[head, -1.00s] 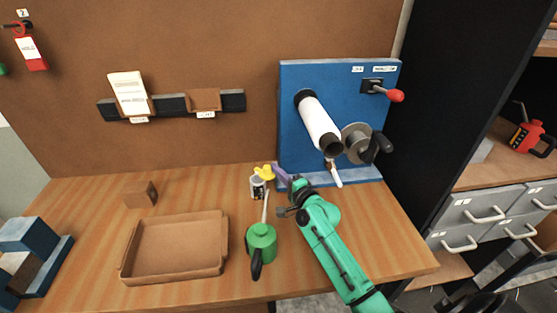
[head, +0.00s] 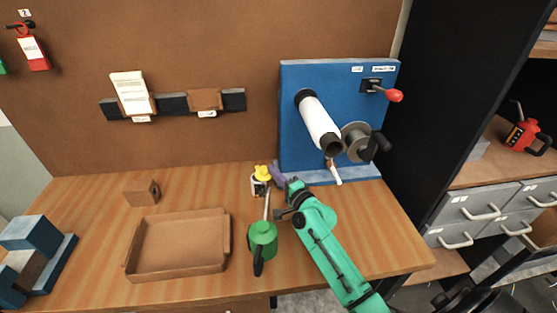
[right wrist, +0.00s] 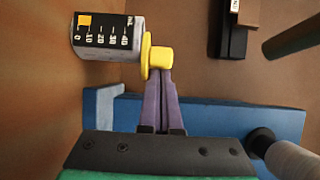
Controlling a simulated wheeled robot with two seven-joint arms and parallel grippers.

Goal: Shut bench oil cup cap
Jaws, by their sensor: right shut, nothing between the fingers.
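The oil cup (head: 258,188) is a small clear cup with a dark scale, standing on the bench near the blue panel. Its yellow cap (head: 262,173) sits at the cup's top. In the right wrist view the cup (right wrist: 108,38) appears sideways, and the cap (right wrist: 158,58) lies against its mouth end, slightly offset; whether it is fully seated I cannot tell. My right gripper (head: 275,174) is shut and empty, to the right of the cap. Its purple fingertips (right wrist: 156,76) are at the cap's knob, seemingly touching it. My left gripper is not in view.
A green oil can (head: 262,240) with a long spout stands just in front of the cup.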

